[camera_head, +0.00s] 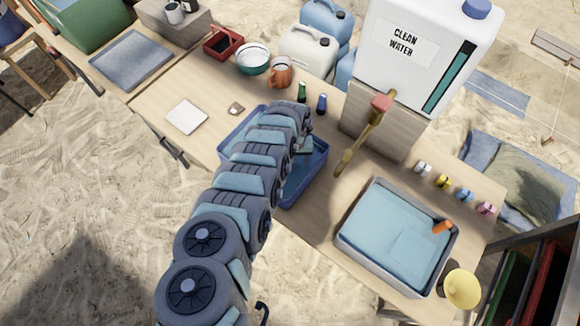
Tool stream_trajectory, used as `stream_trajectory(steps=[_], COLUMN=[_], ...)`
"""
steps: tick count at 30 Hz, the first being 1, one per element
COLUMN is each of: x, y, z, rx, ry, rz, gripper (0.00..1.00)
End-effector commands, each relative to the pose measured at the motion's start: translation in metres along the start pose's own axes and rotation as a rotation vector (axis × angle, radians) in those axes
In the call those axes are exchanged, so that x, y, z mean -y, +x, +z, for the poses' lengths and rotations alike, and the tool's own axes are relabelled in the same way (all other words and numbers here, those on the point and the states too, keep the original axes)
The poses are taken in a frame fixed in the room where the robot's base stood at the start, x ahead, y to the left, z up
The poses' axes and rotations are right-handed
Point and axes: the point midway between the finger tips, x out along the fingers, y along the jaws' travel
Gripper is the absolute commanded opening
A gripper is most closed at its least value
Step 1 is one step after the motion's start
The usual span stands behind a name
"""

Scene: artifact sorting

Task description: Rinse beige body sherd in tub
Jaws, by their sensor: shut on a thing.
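My gripper (303,146) is low over the right part of the blue crate (318,165). My own arm covers most of it and its fingertips are hidden. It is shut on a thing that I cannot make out. No beige body sherd shows clearly. A small brown piece (236,108) lies on the table left of the crate. The grey-rimmed tub (345,241) of pale blue water stands apart from my gripper, at the front right of the table.
Green (302,91) and blue (322,102) bottles stand behind the crate. The white water tank (415,70) rises behind. An orange object (443,226) is at the tub's right corner.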

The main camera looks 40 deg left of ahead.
Motion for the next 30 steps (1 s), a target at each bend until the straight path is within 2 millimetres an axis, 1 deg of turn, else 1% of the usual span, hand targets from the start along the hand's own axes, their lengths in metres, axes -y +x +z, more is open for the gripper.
stream_trajectory(steps=[5, 8, 30], x=[0.0, 0.0, -0.002], y=[-0.002, -0.006, -0.063], z=[0.0, 0.0, 0.001], rx=[0.0, 0.001, 0.002], ry=[0.0, 0.0, 0.0], rz=[0.0, 0.0, -0.001], gripper=[0.18, 0.18, 0.18])
